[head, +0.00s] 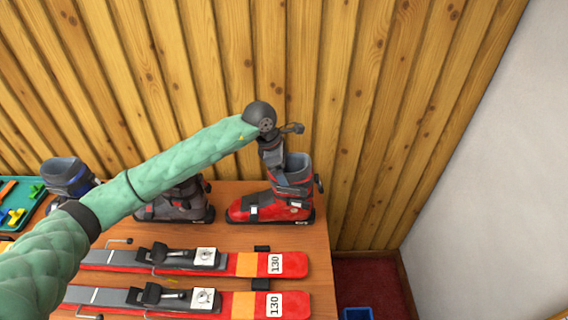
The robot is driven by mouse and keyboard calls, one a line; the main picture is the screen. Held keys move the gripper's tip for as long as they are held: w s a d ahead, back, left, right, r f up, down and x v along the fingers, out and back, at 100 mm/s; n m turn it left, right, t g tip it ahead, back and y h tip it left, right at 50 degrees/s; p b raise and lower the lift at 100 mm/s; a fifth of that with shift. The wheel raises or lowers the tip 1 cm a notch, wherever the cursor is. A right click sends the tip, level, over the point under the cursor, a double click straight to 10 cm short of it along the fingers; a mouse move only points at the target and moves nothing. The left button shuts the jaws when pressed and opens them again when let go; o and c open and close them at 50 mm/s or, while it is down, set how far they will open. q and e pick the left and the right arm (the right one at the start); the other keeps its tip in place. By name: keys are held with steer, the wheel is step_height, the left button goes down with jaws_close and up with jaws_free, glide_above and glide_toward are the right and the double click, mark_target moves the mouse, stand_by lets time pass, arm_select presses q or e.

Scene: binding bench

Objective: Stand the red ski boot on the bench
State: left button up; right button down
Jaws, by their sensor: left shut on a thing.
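The red ski boot (270,207) stands upright at the back right of the wooden bench (232,235), its toe pointing left. Its cuff is dark grey and its sole appears to rest on the bench top. My left gripper (274,160) comes down from above and is shut on the boot at the top of its cuff. The fingertips are partly hidden by the wrist and the cuff. My right gripper does not show.
A grey boot (176,207) and a blue boot (68,177) stand to the left, partly behind my arm. Two red skis (295,264) lie along the front. A green tray (28,201) is at far left. A blue bin (357,314) is on the floor at right. A plank wall (290,60) rises behind.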

arm_select(q)
steer(key=shift+r, duration=0.1)
steer(key=o, duration=1.7)
steer(key=shift+r, duration=0.1)
steer(key=v, duration=1.2)
